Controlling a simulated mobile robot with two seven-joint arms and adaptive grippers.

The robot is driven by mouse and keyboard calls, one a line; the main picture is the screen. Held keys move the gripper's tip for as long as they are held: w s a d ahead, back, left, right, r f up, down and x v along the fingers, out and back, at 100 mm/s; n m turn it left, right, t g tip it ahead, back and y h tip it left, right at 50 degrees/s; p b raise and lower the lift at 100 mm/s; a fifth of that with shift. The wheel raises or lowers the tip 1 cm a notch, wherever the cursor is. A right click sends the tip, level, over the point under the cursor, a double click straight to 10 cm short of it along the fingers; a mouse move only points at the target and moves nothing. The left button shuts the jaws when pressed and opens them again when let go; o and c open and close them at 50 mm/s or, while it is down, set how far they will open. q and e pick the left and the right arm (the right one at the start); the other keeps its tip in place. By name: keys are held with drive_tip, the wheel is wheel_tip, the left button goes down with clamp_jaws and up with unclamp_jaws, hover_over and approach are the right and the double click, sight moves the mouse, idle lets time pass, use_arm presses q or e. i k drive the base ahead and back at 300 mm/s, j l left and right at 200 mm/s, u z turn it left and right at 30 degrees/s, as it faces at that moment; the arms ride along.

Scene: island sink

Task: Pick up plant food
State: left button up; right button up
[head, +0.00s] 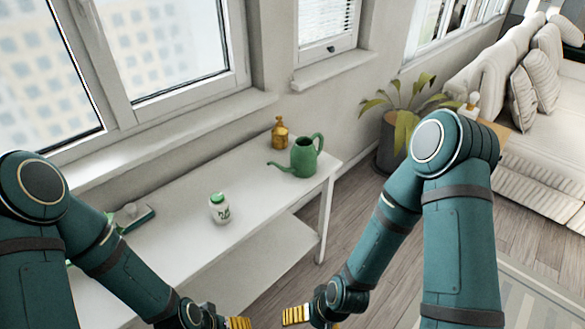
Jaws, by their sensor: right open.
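A small white bottle with a green cap and dark print (220,211), which looks like the plant food, stands upright on the white table, left of the middle of the head view. My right gripper (296,315) is open and empty at the bottom edge, lower and to the right of the bottle, clear of the table. My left gripper (238,322) is also at the bottom edge, below the bottle. Its fingers are cut off by the picture's edge, so its opening does not show. Neither gripper touches the bottle.
The white table (180,226) runs along the window wall, with a lower shelf. A green watering can (304,157) and an amber spray bottle (280,133) stand at its far end. A potted plant (392,142) is on the floor beyond. The table around the white bottle is clear.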

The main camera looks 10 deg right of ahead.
sight(221, 213)
drive_tip(key=z, duration=1.1)
drive_tip(key=i+j+u, duration=0.15)
drive_tip(key=i+u, duration=0.5)
drive_tip(key=i+j, duration=0.05)
drive_tip(key=i, duration=0.05)
